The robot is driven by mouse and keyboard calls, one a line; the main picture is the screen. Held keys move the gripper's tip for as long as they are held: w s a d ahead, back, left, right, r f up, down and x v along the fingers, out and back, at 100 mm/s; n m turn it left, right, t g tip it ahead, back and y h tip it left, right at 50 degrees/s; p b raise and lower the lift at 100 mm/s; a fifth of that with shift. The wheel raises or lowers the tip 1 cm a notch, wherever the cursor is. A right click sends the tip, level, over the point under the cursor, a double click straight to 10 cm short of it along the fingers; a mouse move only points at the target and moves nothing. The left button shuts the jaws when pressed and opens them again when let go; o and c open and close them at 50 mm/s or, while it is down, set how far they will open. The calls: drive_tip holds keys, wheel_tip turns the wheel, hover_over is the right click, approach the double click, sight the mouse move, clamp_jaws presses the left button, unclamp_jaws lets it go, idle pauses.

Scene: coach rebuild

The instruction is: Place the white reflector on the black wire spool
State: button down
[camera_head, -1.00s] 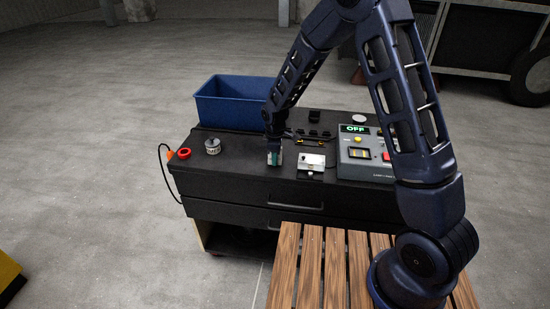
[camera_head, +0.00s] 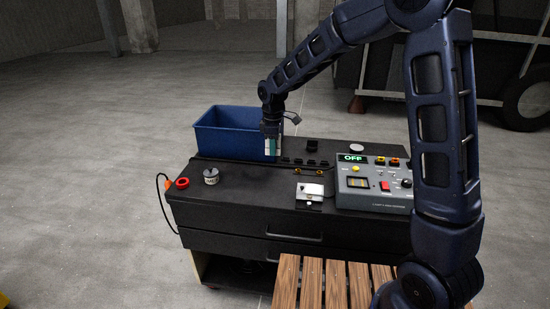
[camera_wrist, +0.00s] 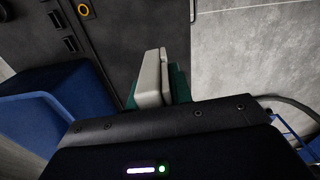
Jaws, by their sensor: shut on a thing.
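My gripper (camera_head: 271,147) is shut on a pale, flat piece, which I take to be the white reflector (camera_wrist: 149,80). In the wrist view the piece stands upright between the green finger pads, and its lower part is hidden by the gripper body. The black wire spool (camera_head: 211,176), a small dark cylinder with a pale top, stands upright on the left of the cabinet top, apart from the gripper.
The blue bin (camera_head: 228,133) stands at the back left. A white box (camera_head: 309,192) and a grey control panel (camera_head: 372,187) reading OFF stand to the right. The cabinet top (camera_head: 245,190) is clear between spool and white box.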

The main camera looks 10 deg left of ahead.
drive_tip(key=shift+r, duration=0.4)
drive_tip(key=shift+w+d+r, duration=0.1)
drive_tip(key=shift+w+d, duration=0.05)
drive_tip(key=shift+w, duration=0.2)
drive_tip(key=w+d+r, duration=0.1)
drive_tip(key=w+d, duration=0.4)
drive_tip(key=w, duration=0.4)
wheel_tip(320, 180, up, 4)
hover_over(357, 147)
drive_tip(key=shift+m, duration=0.4)
wheel_tip(357, 147, down, 19)
drive_tip(key=shift+s+r, duration=0.1)
drive_tip(key=shift+s, duration=0.05)
drive_tip(key=shift+f, duration=0.2)
drive_tip(key=c, duration=1.3)
unclamp_jaws()
drive_tip(key=shift+a, duration=0.1)
drive_tip(key=shift+o, duration=0.2)
